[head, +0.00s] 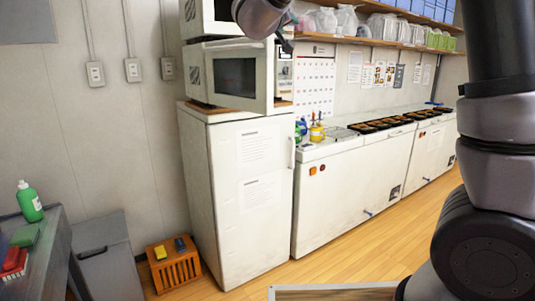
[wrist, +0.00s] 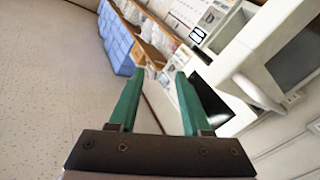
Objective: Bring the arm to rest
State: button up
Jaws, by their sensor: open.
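My gripper shows in the wrist view (wrist: 158,80) with its two green fingers apart and nothing between them. In the head view, part of my arm is at the top centre, in front of the microwaves, and the gripper's fingers there are too small and cut off to make out clearly. A larger part of my arm fills the right side of the head view. The wrist view is turned on its side or upside down, with the ceiling at left.
A white microwave (head: 270,92) stands on a white fridge (head: 238,210), close to my raised arm. Black trays (head: 375,125) line the long white counter (head: 345,195). A shelf (head: 375,42) holds bags. A green bottle (head: 30,203) stands at left. The wooden floor (head: 345,250) is clear in the middle.

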jog(key=s+d+r+y, duration=0.1)
jog(key=s+d+y, duration=0.5)
jog(key=d+y, duration=0.3)
jog(key=s+d+f+m+g, duration=0.2)
jog(key=s+d+f+g, duration=0.3)
jog(key=s+f, duration=0.4)
jog(key=s+d+f+m+g, duration=0.3)
jog(key=s+f, duration=0.6)
jog(key=s, duration=0.7)
jog(key=shift+d+g, duration=0.9)
jog(key=shift+d, duration=0.1)
